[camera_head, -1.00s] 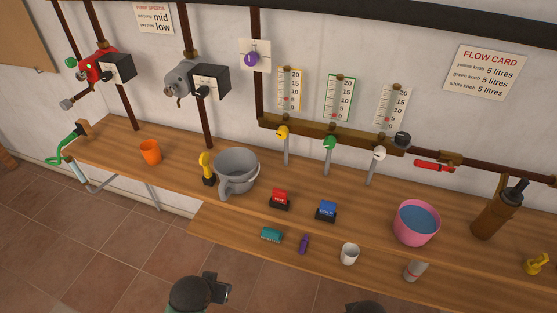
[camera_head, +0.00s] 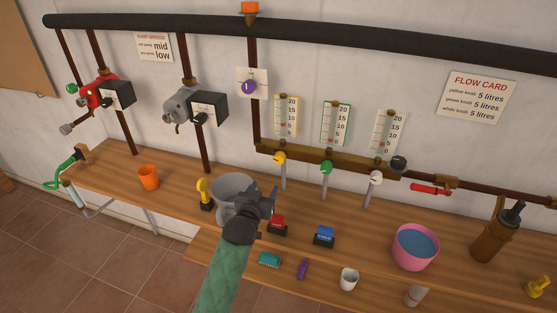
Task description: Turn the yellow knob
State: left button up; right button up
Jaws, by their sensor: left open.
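The yellow knob (camera_head: 279,158) sits on the brass manifold (camera_head: 320,158) on the wall, at the left of the row, below the yellow-framed gauge (camera_head: 286,116). A grey pipe hangs down under it. The green knob (camera_head: 326,167) and white knob (camera_head: 376,177) are to its right. My left gripper (camera_head: 265,197) is open and empty, below and a little left of the yellow knob and apart from it. It covers part of the grey pot (camera_head: 233,184). My right gripper is not in view.
A red block (camera_head: 277,225) and a blue block (camera_head: 324,236) stand on the bench near my gripper. A pink bucket of blue liquid (camera_head: 414,247) is at the right. The flow card (camera_head: 477,97) reads 5 litres for each knob.

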aim_at(278, 161)
pick_arm(q)
jog(key=shift+t+h, duration=0.5)
jog(key=shift+t, duration=0.2)
jog(key=w+d+r+p, duration=0.1)
jog(key=w, duration=0.2)
jog(key=w+d+r, duration=0.1)
jog(key=w+d, duration=0.1)
jog(key=w, duration=0.1)
jog(key=w+d+r+p, duration=0.1)
jog(key=w+r, duration=0.1)
jog(key=w, duration=0.1)
jog(key=shift+w+d+p, duration=0.15)
jog(key=shift+d+p, duration=0.05)
jog(key=shift+p, duration=0.15)
jog(key=shift+w+d+f, duration=0.2)
jog(key=shift+w, duration=0.55)
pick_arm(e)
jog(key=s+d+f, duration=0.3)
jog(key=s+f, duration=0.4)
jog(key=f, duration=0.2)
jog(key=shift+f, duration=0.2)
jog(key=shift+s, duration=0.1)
pick_arm(q)
jog(key=c, duration=1)
jog(key=shift+o, duration=0.2)
